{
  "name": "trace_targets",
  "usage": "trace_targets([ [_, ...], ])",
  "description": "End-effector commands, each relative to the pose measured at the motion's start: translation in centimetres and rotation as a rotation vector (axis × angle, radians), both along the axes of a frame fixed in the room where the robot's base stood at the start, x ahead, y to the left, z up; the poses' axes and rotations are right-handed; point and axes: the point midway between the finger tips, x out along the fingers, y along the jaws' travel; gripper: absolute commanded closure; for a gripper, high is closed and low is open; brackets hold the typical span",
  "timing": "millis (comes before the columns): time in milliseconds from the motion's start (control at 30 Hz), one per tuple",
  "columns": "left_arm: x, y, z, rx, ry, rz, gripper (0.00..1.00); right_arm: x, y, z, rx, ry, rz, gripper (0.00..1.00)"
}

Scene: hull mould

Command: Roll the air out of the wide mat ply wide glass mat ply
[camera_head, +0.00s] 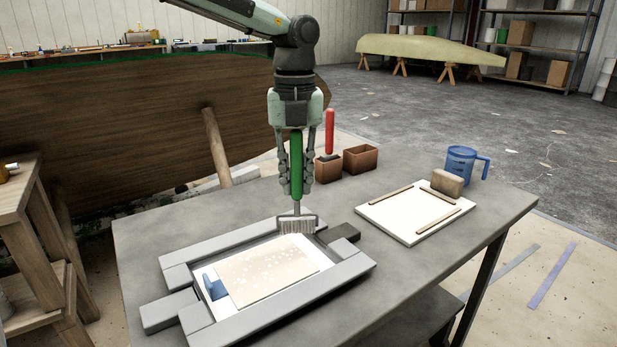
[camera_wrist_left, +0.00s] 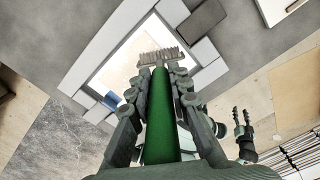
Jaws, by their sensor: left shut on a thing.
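The wide glass mat ply (camera_head: 265,270) is a beige, pale-speckled rectangle lying flat inside the grey-framed mould (camera_head: 310,312) on the bench. My left gripper (camera_head: 296,190) is shut on the green handle of a roller (camera_head: 297,168), held upright. The roller's grey ribbed head (camera_head: 297,226) is at the frame's far right corner, beyond the ply; I cannot tell whether it touches anything. In the left wrist view the roller head (camera_wrist_left: 160,56) overlaps the mould opening and hides part of the ply. My right gripper (camera_wrist_left: 243,116) is small in that view, open and empty, away from the mould.
A small blue piece (camera_head: 214,287) lies at the ply's left end. Behind stand two brown bins (camera_head: 360,160), one with a red-handled tool (camera_head: 330,130). At right are a white board (camera_head: 400,226) with strips, a brown block (camera_head: 447,183) and a blue jug (camera_head: 461,163). The bench's front right is bare.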

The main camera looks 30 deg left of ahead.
Motion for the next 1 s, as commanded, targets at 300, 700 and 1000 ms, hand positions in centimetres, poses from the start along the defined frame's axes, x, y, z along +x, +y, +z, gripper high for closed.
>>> trace_targets([
  [300,-0.7,3.2,0.1,-0.004,-0.001,0.000,1.00,0.4,0.1,-2.8,0.014,0.012,0.002,0.60],
  [700,-6.1,5.9,0.2,-0.003,-0.002,-0.001,1.00,0.4,0.2,-3.9,0.021,0.019,0.003,0.60],
  [1000,-9.8,7.8,0.3,-0.003,-0.002,0.001,1.00,0.2,0.3,-6.4,0.036,0.033,0.003,0.60],
])
